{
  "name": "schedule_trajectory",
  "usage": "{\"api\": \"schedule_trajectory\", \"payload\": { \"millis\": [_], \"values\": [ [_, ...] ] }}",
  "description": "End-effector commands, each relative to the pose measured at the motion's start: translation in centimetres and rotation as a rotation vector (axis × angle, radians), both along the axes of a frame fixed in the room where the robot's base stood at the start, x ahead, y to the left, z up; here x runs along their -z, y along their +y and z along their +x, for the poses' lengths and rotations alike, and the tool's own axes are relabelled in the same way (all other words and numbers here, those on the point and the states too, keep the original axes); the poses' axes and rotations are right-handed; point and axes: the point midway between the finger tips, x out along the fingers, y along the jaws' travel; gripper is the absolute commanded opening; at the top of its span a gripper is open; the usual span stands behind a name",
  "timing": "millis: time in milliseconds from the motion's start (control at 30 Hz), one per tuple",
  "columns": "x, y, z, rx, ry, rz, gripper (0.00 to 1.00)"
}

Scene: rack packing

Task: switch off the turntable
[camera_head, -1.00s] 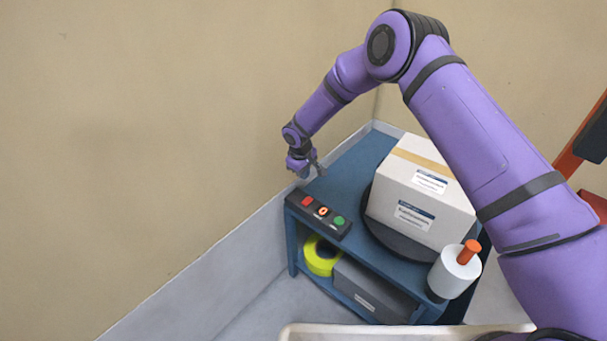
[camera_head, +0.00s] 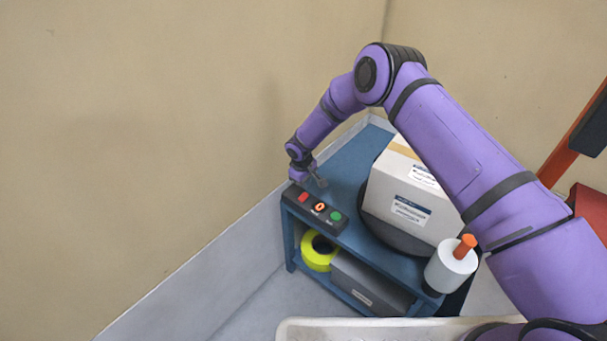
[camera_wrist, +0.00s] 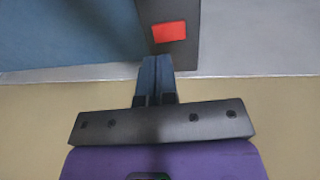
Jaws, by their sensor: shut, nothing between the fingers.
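A dark control box (camera_head: 328,224) sits on the front left corner of a blue cart. It carries a red button (camera_head: 303,197), a middle orange-and-white control marked like a 0 (camera_head: 319,207) and a green button (camera_head: 336,216). The dark round turntable (camera_head: 384,236) lies on the cart top, mostly hidden under a white carton (camera_head: 402,205). My gripper (camera_head: 321,182) is shut and empty, just behind the red-button end of the box. In the wrist view my gripper's closed fingertips (camera_wrist: 157,60) appear just short of the red button (camera_wrist: 169,31); I cannot tell whether they touch the box.
The blue cart (camera_head: 345,165) stands close to the wall's grey skirting. A white roll with an orange spindle (camera_head: 452,268) is at its front right. Yellow tape (camera_head: 318,252) and a grey box (camera_head: 360,285) are on the lower shelf. A pale bin rim (camera_head: 300,323) is in front.

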Motion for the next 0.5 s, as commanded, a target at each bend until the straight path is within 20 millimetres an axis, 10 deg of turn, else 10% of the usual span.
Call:
{"api": "schedule_trajectory", "payload": {
  "millis": [500],
  "values": [
    [5.6,-0.4,0.6,0.002,-0.001,0.001,0.00]
  ]
}}
